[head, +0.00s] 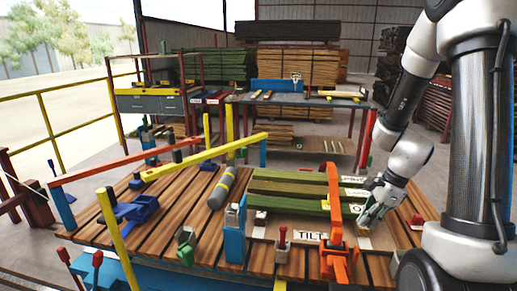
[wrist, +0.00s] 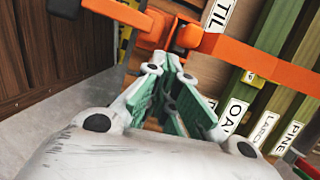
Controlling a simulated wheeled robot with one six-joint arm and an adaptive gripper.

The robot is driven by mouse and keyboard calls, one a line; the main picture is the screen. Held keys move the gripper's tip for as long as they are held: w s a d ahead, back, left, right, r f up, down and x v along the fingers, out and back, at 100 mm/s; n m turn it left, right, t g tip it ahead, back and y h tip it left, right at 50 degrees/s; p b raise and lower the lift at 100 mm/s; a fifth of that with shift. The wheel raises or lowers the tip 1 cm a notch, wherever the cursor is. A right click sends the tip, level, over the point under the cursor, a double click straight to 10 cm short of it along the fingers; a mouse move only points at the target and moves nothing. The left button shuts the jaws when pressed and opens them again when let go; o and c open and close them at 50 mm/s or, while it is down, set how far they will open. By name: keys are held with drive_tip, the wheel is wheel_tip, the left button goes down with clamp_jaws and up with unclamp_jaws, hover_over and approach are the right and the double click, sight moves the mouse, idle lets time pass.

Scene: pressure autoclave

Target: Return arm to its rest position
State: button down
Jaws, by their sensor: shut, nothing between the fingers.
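My gripper (head: 370,215) is at the right end of the slatted work table (head: 180,215) in the head view, just right of the orange upright lever (head: 334,195). In the wrist view my gripper (wrist: 180,75) has its green-padded fingers drawn together at the tips, with nothing between them. The fingertips are close to the orange bar (wrist: 240,50) there; I cannot tell whether they touch it. My arm bends down from the upper right of the head view.
Green boards (head: 290,190) with labels lie left of my gripper. A yellow rail (head: 200,157), an orange rail (head: 120,162) and a grey cylinder (head: 222,187) are farther left. A tool bench (head: 300,100) and stacked planks (head: 297,67) stand behind.

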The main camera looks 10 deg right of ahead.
drive_tip(key=s+a+r+n+t+h, duration=0.1)
drive_tip(key=s+r+n, duration=0.6)
drive_tip(key=r+n, duration=0.3)
drive_tip(key=s+a+r+n+t+h, duration=0.1)
drive_tip(key=s+r+n+t+h, duration=0.1)
drive_tip(key=s+r+n, duration=0.5)
wheel_tip(320, 180, up, 6)
drive_tip(key=n, duration=0.3)
drive_tip(key=shift+s+a+t, duration=0.15)
drive_tip(key=shift+a+t, duration=0.05)
drive_tip(key=shift+t, duration=0.1)
